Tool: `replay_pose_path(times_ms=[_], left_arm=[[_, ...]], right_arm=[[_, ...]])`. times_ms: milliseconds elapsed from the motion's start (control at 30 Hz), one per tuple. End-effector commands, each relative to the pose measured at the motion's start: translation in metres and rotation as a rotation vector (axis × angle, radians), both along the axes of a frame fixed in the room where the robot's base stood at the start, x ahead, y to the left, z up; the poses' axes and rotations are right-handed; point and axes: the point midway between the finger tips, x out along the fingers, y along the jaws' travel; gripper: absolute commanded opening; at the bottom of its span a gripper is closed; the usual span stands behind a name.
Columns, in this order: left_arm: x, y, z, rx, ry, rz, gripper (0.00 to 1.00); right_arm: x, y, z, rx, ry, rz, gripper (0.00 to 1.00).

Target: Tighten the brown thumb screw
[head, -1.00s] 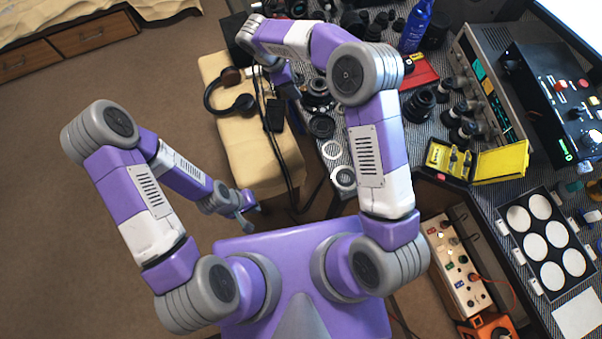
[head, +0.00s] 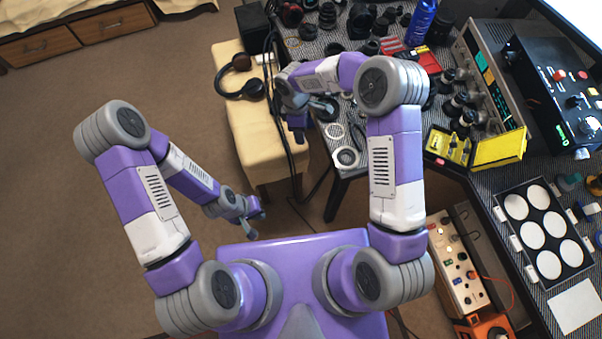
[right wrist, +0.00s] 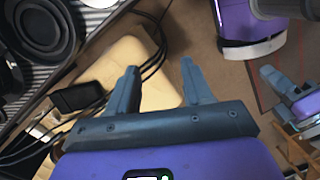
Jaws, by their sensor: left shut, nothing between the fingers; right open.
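I cannot make out a brown thumb screw in either view. My right gripper (head: 300,130) is above the gap between the padded bench and the workbench's left edge. In the right wrist view its two grey fingers (right wrist: 160,85) are spread apart with nothing between them. My left gripper (head: 250,222) is low over the floor, beside my body, shut and empty. It also shows at the right edge of the right wrist view (right wrist: 280,88). My right arm hides part of the workbench.
The workbench (head: 343,171) holds several dark lenses and a black-and-white round part (head: 347,157). A yellow case (head: 450,146) stands open near its edge. The tan padded bench (head: 232,128) carries headphones (head: 240,88). Black cables hang beside it. The floor at left is clear.

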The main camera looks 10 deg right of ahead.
Motion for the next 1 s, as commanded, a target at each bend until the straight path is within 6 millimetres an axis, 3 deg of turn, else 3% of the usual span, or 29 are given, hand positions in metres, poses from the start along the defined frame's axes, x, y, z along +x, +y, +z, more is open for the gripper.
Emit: replay_pose_path(times_ms=[500, 700, 1000], left_arm=[[0.0, 0.0, -0.013, 0.0, 0.0, 0.0, 0.0], [0.0, 0.0, -0.016, 0.0, 0.0, 0.0, 0.0], [0.0, 0.0, -0.017, 0.0, 0.0, 0.0, 0.0]], right_arm=[[-0.067, 0.011, -0.076, 0.208, 0.075, -0.366, 0.5], [-0.084, 0.013, -0.09, 0.254, 0.091, -0.491, 0.5], [-0.09, 0.013, -0.095, 0.269, 0.095, -0.539, 0.5]])
